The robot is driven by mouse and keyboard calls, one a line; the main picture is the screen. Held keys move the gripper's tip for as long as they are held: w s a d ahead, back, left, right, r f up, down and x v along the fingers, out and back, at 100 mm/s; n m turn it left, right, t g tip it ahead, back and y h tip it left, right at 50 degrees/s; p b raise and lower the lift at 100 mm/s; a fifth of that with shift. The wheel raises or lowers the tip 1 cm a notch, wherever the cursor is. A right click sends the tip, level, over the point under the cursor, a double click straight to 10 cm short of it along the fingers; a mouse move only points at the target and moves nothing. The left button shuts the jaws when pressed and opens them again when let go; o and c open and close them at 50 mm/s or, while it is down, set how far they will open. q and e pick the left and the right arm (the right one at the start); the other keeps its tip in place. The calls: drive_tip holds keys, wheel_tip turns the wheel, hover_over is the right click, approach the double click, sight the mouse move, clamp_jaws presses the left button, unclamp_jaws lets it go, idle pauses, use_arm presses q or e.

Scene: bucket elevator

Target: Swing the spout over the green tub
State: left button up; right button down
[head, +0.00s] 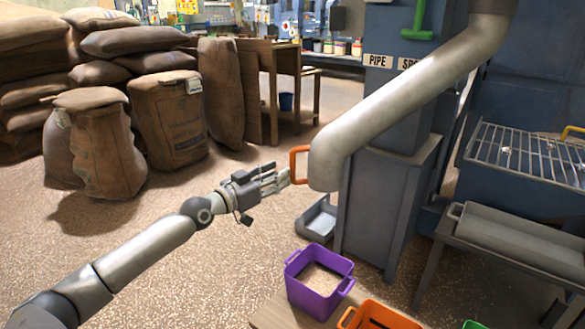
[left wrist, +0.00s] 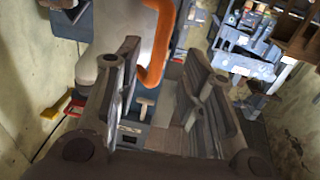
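The spout (head: 405,103) is a thick grey pipe that slopes down to the left and ends in a downturned mouth. An orange loop handle (head: 293,164) sticks out from the left of its mouth. My left gripper (head: 280,181) is just left of this handle, open and empty. In the left wrist view the handle (left wrist: 160,45) shows ahead, between the open fingers (left wrist: 160,78), and the pale spout shows beside it. Only a corner of the green tub (head: 475,325) shows at the bottom edge. My right gripper is out of view.
A purple tub (head: 297,268) with grainy contents and an orange tub (head: 350,318) stand left of the green one. A grey metal tray (head: 315,222) is on the floor below the spout. Sacks (head: 105,150) are piled at left. Blue machinery and a wire rack (head: 530,152) are at right.

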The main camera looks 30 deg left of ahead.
sight(292, 177)
use_arm(q)
drive_tip(key=shift+w+d+b, duration=0.15)
drive_tip(key=shift+w+d, duration=0.05)
drive_tip(key=shift+w, duration=0.9)
drive_tip(key=shift+w+d+b, duration=0.2)
drive_tip(key=shift+w+d, duration=0.05)
drive_tip(key=shift+w, duration=0.8)
drive_tip(key=shift+w+d+b, duration=0.15)
drive_tip(key=shift+w+d, duration=0.05)
drive_tip(key=shift+w, duration=0.9)
clamp_jaws()
